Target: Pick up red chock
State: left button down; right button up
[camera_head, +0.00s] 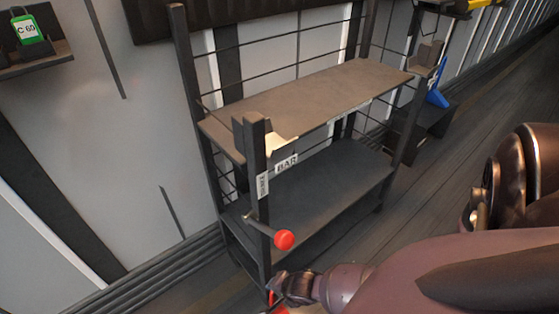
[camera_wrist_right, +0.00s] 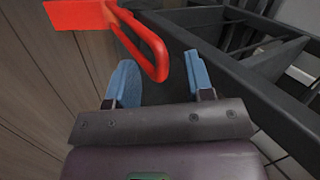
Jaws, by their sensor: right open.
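The red chock (camera_wrist_right: 78,14) shows at the top left of the right wrist view, with a red loop handle (camera_wrist_right: 160,60) reaching down from it. My right gripper (camera_wrist_right: 158,78) is open, its two blue fingertips on either side of the handle's end in the picture. I cannot tell whether a finger touches it. In the head view my right gripper (camera_head: 276,288) is low by the front post of a rack, and only a bit of red (camera_head: 277,309) shows at the bottom edge. My left gripper is not in view.
A dark two-shelf rack (camera_head: 300,95) stands beside my right gripper, with a red ball knob (camera_head: 284,239) sticking out from its front post. Its dark frame (camera_wrist_right: 215,45) also shows close by in the wrist view. A blue object (camera_head: 437,92) stands farther back.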

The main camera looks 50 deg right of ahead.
jog(key=shift+b+x, duration=0.45)
jog(key=shift+x, duration=0.75)
jog(key=shift+r, duration=0.1)
jog(key=shift+c, duration=0.2)
grip_shut()
jog(key=shift+w, duration=0.1)
